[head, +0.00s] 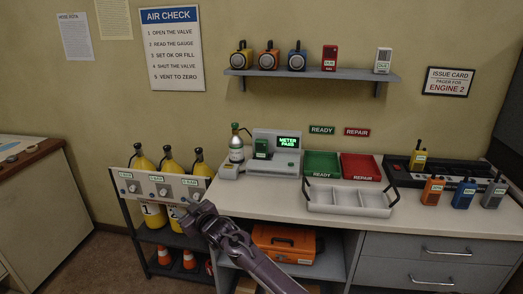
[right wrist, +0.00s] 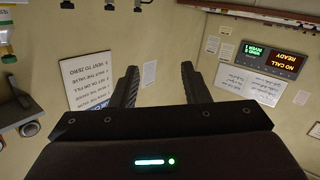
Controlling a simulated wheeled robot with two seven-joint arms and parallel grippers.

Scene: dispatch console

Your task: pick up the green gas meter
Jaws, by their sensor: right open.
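The green gas meter (head: 261,149) stands in the slot of a grey test station (head: 286,137) on the worktop. The station's screen reads "METER PASS". My right gripper (head: 196,214) is in front of the worktop's left end, left of and below the meter, near the air-cylinder rack. In the right wrist view the two fingers of my right gripper (right wrist: 158,86) stand apart with nothing between them. The meter cannot be made out in that view. My left gripper is not in view.
A gas bottle (head: 236,150) stands just left of the station. To its right are a green READY tray (head: 321,164), a red REPAIR tray (head: 361,167) and a grey divided carrier (head: 350,201). A shelf (head: 310,75) holds several devices. The cylinder rack (head: 155,187) stands left.

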